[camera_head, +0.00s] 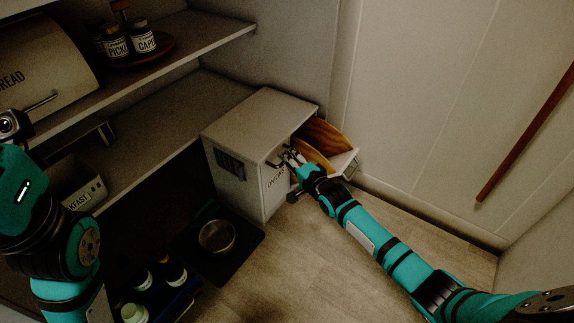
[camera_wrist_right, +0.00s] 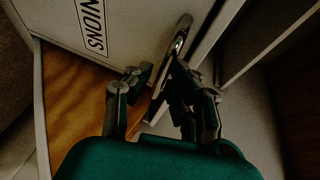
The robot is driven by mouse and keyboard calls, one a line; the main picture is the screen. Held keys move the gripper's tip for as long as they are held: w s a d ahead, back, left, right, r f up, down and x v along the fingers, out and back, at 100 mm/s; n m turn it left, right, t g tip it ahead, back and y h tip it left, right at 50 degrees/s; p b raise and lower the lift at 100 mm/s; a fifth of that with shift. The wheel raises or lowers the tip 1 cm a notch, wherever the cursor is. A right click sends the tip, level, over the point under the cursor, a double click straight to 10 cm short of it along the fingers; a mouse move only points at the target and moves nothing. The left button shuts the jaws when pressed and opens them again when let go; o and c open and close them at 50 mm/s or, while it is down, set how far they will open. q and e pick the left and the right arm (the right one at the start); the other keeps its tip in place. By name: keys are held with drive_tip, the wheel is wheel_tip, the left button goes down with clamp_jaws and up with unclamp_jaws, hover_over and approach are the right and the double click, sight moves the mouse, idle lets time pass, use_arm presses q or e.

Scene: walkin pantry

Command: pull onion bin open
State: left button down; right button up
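The onion bin's pale front (camera_head: 273,183), labelled ONIONS, is on the small white cabinet in the head view. In the right wrist view the same front (camera_wrist_right: 120,35) fills the upper part. My right gripper (camera_head: 291,157) is at this front's metal handle. In the right wrist view its fingers (camera_wrist_right: 162,72) come together on both sides of the handle (camera_wrist_right: 181,38), shut on it. The onion front appears flush with the cabinet, though my gripper covers part of it. My left arm shows at the left edge, but its fingers are not visible.
Beside the onion front, another bin (camera_head: 345,164) with curved wooden sides (camera_head: 325,134) stands tilted out. A metal bowl (camera_head: 216,236) and several bottles are low at the left. Shelves (camera_head: 190,45) hold jars and a bread box (camera_head: 45,70).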

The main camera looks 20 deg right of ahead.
drive_tip(key=shift+w+a, duration=0.15)
drive_tip(key=shift+w, duration=0.4)
clamp_jaws()
drive_tip(key=shift+f, duration=0.1)
